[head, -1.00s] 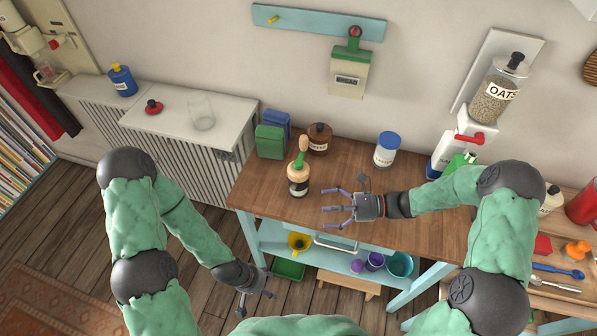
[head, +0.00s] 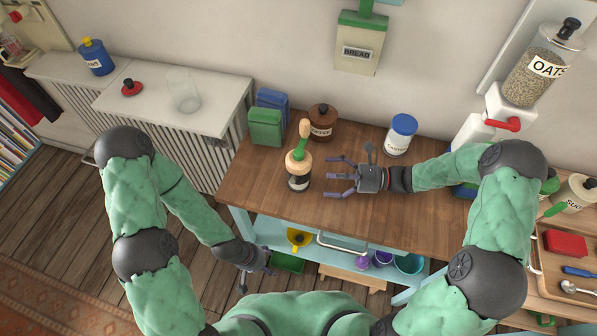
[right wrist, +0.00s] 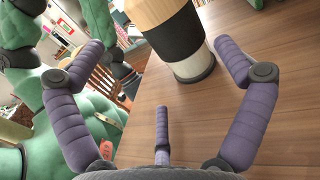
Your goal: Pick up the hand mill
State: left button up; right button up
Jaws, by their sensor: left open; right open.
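The hand mill (head: 298,168) stands upright on the wooden table near its left front part. It has a light wooden top, a dark band, a pale base and a green crank with a wooden knob. My right gripper (head: 338,178) is open and empty just right of the mill, fingers pointing at it. In the right wrist view the mill (right wrist: 178,40) stands ahead between the spread fingers (right wrist: 163,80), apart from them; its top is cut off. My left gripper (head: 257,272) hangs low, left of the table's front edge, away from the mill.
Green and blue tins (head: 266,127) and a brown jar (head: 321,122) stand behind the mill. A blue-lidded white jar (head: 401,134) is at the back right. The wooden table (head: 260,190) is clear around my right gripper. A shelf below holds purple cups and a yellow funnel (head: 298,237).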

aim_at(309, 176)
jog(key=shift+w+f, duration=0.1)
jog(key=shift+f, duration=0.3)
jog(key=shift+a, duration=0.4)
jog(key=a, duration=0.3)
jog(key=a+b, duration=0.1)
jog(key=shift+w+a+r, duration=0.1)
jog(key=shift+w+a, duration=0.15)
jog(key=shift+a, duration=0.15)
jog(key=shift+w+a+b, duration=0.2)
jog(key=shift+a+b, duration=0.1)
jog(key=shift+a, duration=1)
jog(key=shift+w+a+b, duration=0.2)
jog(key=shift+a+b, duration=0.1)
jog(key=shift+a, duration=1)
jog(key=shift+c, duration=0.3)
jog(key=c, duration=1)
jog(key=shift+r, duration=0.1)
jog(key=c, duration=0.3)
jog(key=shift+r, duration=0.1)
